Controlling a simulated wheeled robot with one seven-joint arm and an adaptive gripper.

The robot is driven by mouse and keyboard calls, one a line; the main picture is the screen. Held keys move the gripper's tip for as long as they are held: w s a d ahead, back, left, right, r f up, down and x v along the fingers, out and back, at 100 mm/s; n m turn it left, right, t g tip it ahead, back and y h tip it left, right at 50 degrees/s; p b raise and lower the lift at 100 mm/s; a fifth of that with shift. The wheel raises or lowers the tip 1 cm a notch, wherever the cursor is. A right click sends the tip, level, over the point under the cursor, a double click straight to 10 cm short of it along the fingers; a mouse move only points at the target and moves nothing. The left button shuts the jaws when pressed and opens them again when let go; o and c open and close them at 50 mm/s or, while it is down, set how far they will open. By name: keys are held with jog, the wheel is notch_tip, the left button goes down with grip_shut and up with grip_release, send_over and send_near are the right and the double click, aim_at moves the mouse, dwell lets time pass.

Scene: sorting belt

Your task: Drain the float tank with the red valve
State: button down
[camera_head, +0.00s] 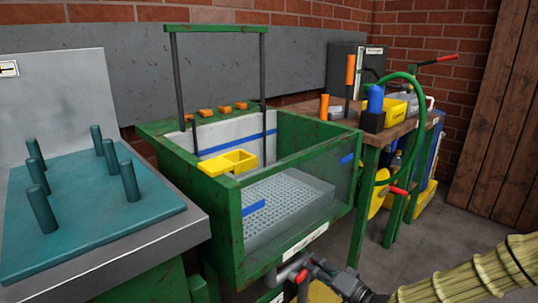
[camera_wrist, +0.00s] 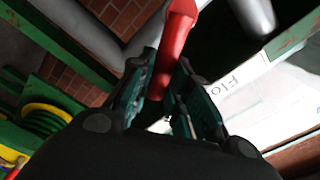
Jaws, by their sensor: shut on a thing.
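The float tank (camera_head: 226,232) is a rusty green frame with a clear front, in the middle of the head view. A grey perforated tray (camera_head: 285,200) shows inside; I cannot tell the water level. The red valve (camera_head: 301,276) is below the tank's front edge, small and partly hidden by my gripper (camera_head: 312,271). In the wrist view the red valve handle (camera_wrist: 179,35) rises between the two fingers of my gripper (camera_wrist: 166,88), which is shut on it.
A white label (camera_head: 305,238) is on the tank's front edge. Left stands a bench with a teal peg board (camera_head: 85,225). Right is a wooden bench (camera_head: 385,133) with a green hose (camera_head: 414,90) and yellow bins. Clear floor lies at right (camera_head: 450,228).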

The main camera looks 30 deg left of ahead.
jog(key=shift+s+n, duration=0.25)
jog(key=shift+n, duration=0.15)
jog(key=shift+r, duration=0.1)
jog(key=shift+s+a+r+n+p, duration=0.15)
jog(key=shift+s+r+n+p, duration=0.15)
jog(key=shift+n, duration=0.45)
jog(key=shift+s+a+r+n+p, duration=0.15)
jog(key=shift+r+n, duration=0.15)
jog(key=shift+n, duration=0.45)
jog(key=shift+s+a+r+n+p, duration=0.15)
jog(key=shift+s+r+n, duration=0.15)
jog(key=shift+n, duration=0.45)
jog(key=shift+s+r+n+p, duration=0.15)
jog(key=shift+s+n, duration=0.15)
jog(key=shift+n, duration=0.45)
jog(key=shift+s+a+r+n, duration=0.15)
jog(key=shift+s+n, duration=0.2)
jog(key=shift+n, duration=0.4)
jog(key=shift+s+a+r+n, duration=0.15)
jog(key=shift+s+n, duration=0.2)
jog(key=shift+n, duration=0.4)
